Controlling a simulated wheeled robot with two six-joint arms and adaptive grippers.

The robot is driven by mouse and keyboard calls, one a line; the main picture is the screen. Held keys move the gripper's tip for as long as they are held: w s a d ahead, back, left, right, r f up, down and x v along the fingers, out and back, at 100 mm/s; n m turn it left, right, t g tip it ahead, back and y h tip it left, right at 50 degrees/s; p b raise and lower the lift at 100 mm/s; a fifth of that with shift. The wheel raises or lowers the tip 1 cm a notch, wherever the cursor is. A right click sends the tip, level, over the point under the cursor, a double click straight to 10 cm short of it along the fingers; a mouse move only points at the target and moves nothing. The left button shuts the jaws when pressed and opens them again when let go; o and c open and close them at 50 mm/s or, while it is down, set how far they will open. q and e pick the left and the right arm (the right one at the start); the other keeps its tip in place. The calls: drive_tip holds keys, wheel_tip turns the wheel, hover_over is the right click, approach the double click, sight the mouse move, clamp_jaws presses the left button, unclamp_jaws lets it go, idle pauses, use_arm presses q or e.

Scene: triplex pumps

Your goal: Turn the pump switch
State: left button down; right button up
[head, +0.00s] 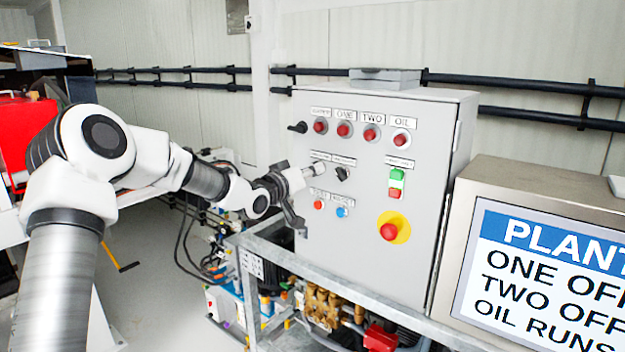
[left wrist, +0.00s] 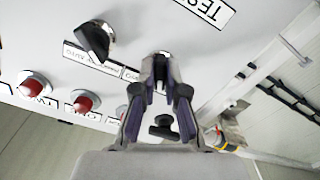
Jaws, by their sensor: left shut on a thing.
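The pump switch is hidden between the fingertips of my left gripper (head: 305,177), on the front of the grey control cabinet (head: 385,270). The gripper is shut on it, below the left one of two small labels. My right gripper is not in view.
A black rotary handle (head: 298,127) and several red lamps (head: 344,129) sit above. A red button (head: 318,205) and a blue button (head: 342,212) lie below. A red emergency stop (head: 389,231) is at the lower right. A metal frame rail (head: 290,257) runs before the cabinet.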

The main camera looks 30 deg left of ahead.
use_arm(q)
drive_tip(key=shift+f+m+b, duration=0.15)
drive_tip(key=shift+m+b, duration=1.85)
drive_tip(key=shift+m, duration=0.5)
drive_tip(key=c, duration=1.2)
unclamp_jaws()
drive_tip(key=s, duration=0.7)
drive_tip(key=shift+s+a, duration=0.1)
drive_tip(key=shift+a, duration=0.1)
